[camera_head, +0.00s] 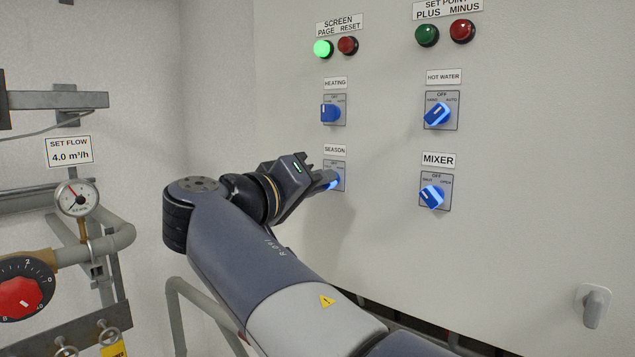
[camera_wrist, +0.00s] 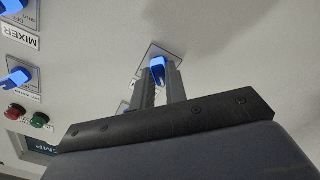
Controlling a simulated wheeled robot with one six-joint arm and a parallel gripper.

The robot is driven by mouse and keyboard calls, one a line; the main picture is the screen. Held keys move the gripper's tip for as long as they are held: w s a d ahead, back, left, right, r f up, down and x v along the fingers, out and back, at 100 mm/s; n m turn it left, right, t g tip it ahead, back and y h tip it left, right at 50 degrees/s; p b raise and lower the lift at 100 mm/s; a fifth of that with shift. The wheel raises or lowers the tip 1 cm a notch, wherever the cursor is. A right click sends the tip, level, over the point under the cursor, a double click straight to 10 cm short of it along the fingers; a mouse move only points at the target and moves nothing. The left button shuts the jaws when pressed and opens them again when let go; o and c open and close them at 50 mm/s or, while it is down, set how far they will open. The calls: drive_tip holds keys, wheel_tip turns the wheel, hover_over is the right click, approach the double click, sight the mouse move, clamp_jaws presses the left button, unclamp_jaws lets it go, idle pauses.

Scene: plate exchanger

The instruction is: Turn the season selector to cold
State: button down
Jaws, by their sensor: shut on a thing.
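The season selector is a blue knob (camera_head: 334,183) on a grey plate under the SEASON label (camera_head: 335,150) on the white panel. My gripper (camera_head: 330,180) reaches it from the left in the head view and hides most of the knob and the plate's markings. In the wrist view the blue knob (camera_wrist: 158,66) sits between the two fingertips of my gripper (camera_wrist: 159,72), which are shut on it. The knob's exact pointing direction is hard to read.
The heating knob (camera_head: 330,112) is just above; the hot water knob (camera_head: 437,114) and mixer knob (camera_head: 432,196) are to the right. Push buttons (camera_head: 335,47) line the top. A grey panel handle (camera_head: 594,305) is at lower right. Pipes and a gauge (camera_head: 77,197) stand at left.

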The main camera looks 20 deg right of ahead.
drive_tip(key=c, duration=1.4)
unclamp_jaws()
drive_tip(key=shift+c, duration=0.2)
drive_tip(key=b+v, duration=0.2)
drive_tip(key=v, duration=0.8)
drive_tip(key=shift+s+a, duration=0.2)
drive_tip(key=shift+a, duration=0.15)
drive_tip(key=p+x, duration=0.2)
drive_tip(key=x, duration=0.9)
drive_tip(key=shift+s+a, duration=0.15)
